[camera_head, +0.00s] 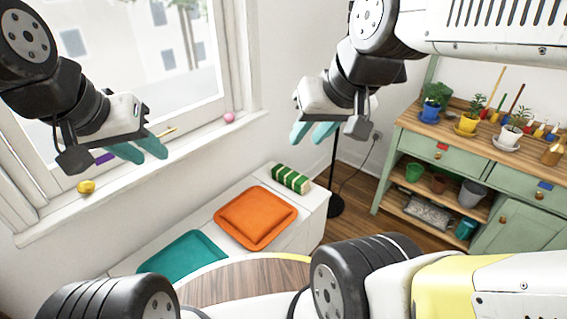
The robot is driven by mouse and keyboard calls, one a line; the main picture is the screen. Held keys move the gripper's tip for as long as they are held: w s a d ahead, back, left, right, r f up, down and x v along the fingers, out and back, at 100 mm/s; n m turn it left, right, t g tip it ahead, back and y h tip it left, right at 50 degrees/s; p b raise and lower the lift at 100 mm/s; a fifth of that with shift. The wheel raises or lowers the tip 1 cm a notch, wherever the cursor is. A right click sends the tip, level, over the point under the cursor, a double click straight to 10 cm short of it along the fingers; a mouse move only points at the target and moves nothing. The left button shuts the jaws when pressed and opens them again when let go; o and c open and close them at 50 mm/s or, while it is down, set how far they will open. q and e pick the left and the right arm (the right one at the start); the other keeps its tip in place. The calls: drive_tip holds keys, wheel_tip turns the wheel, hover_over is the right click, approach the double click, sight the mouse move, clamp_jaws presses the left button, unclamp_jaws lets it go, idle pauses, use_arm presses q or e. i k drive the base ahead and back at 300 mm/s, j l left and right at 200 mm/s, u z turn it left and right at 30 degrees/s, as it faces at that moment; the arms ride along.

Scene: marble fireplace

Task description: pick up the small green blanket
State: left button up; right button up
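A small rolled green blanket (290,179) with pale stripes lies on the far end of the white bench, beside the orange cushion. My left gripper (152,154) has teal fingertips set apart. It is open and empty in front of the window sill, well to the left of the blanket. My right gripper (309,134) is also open and empty. It hangs in the air above the blanket in the picture, apart from it. The blanket is in full view.
The white bench (318,203) also carries an orange cushion (255,217) and a teal cushion (183,254). The window sill (190,147) holds small items. A round wooden table (240,281) is in front. A green cabinet (440,165) with potted plants and a black stand (335,205) are right.

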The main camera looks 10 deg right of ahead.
sight(298, 183)
drive_tip(key=l+u, duration=0.15)
drive_tip(key=u, duration=0.35)
drive_tip(key=i+l+u, duration=0.2)
drive_tip(key=l, duration=0.2)
drive_tip(key=l+u, duration=0.2)
drive_tip(key=l, duration=0.25)
drive_tip(key=i+l+u, duration=0.1)
drive_tip(key=l+u, duration=0.15)
drive_tip(key=l, duration=0.2)
drive_tip(key=i+l, duration=0.1)
drive_tip(key=l, duration=1.45)
drive_tip(key=u, duration=0.05)
